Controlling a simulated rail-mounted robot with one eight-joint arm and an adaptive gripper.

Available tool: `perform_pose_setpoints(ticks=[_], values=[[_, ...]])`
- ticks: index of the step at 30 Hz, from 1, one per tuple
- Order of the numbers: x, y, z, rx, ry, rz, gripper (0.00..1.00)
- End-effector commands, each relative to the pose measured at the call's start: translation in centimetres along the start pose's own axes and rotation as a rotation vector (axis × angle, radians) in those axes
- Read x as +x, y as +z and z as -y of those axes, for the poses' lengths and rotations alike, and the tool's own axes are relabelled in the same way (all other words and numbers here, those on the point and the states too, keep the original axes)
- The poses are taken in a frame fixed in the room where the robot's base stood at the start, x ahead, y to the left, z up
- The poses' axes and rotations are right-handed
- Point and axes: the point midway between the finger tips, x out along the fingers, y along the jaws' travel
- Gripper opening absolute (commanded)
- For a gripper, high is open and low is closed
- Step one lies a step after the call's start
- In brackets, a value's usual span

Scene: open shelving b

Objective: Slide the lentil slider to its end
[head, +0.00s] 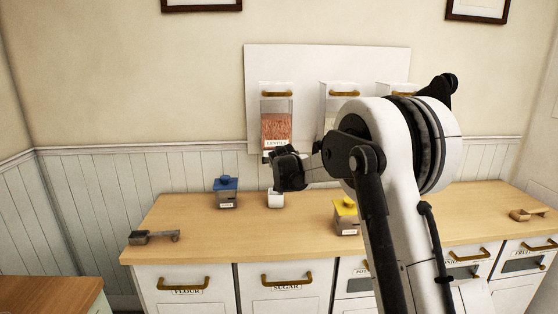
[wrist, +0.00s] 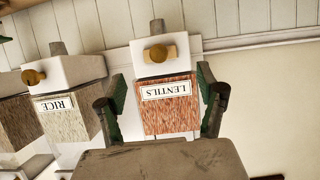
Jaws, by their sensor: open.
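The lentil dispenser (head: 277,108) is a clear bin of orange lentils on the white wall board. It shows upside down in the wrist view (wrist: 168,105) with its LENTILS label. The lentil slider's brass knob (wrist: 158,54) sticks out from the white block at the dispenser's lower end. My gripper (wrist: 161,78) is open, its fingers spread on either side of the lentil dispenser in the picture, with nothing between them. Contact with the knob cannot be told. In the head view my gripper (head: 284,168) is just below the dispenser and hides its lower end.
A rice dispenser (wrist: 70,105) stands beside the lentils. A small white container (head: 276,199) sits on the wooden counter below my gripper. A blue-lidded canister (head: 226,193) and a yellow-lidded canister (head: 346,217) stand nearby. A scoop (head: 153,237) lies at the counter's left end.

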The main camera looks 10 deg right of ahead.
Motion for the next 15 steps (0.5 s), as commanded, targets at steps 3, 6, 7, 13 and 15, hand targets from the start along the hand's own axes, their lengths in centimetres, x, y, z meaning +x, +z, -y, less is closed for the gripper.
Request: perform_pose_setpoints(ticks=[3, 6, 7, 13, 15], values=[[1.8, -0.1, 0.0, 0.000, 0.001, 0.000, 0.70], [3.1, -0.1, 0.0, 0.000, 0.001, 0.000, 0.70], [3.5, -0.1, 0.0, 0.000, 0.001, 0.000, 0.70], [6.0, -0.1, -0.1, 0.000, 0.001, 0.000, 0.70], [6.7, -0.1, -0.1, 0.000, 0.001, 0.000, 0.70]])
